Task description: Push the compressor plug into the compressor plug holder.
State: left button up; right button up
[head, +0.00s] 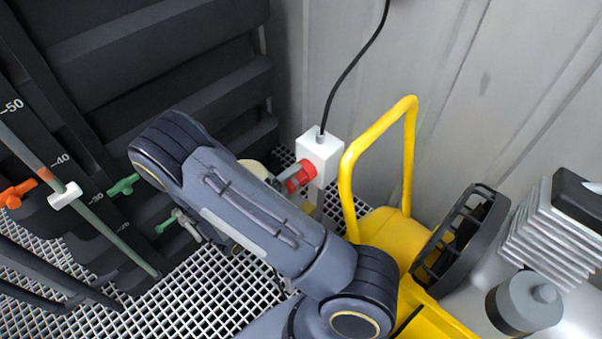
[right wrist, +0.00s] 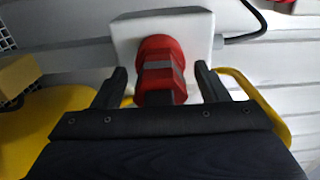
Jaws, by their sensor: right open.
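The compressor plug, red with a grey band (right wrist: 160,78), points at the front of a white box, the plug holder (right wrist: 195,32). In the head view the red plug (head: 303,176) is against the white holder (head: 320,152), partly hidden by my right arm. A wider red collar lies between the plug body and the box; I cannot tell how deeply the plug sits. My right gripper (right wrist: 162,84) is open, with one finger on each side of the plug and a visible gap on both sides. I do not make out my left gripper.
A yellow compressor frame (head: 378,130) with a looped handle stands just right of the holder. A black cable (head: 350,68) rises from the box along the grey wall. Dark tanks with red and green valves (head: 123,185) stand on the left. The floor is white grating (head: 200,295).

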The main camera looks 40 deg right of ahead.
jog(key=shift+p, duration=0.55)
dwell(0.5)
jog(key=c, duration=1.3)
jog(key=a, duration=0.6)
jog(key=shift+s+p, duration=0.25)
jog(key=shift+p, duration=0.05)
dwell(0.5)
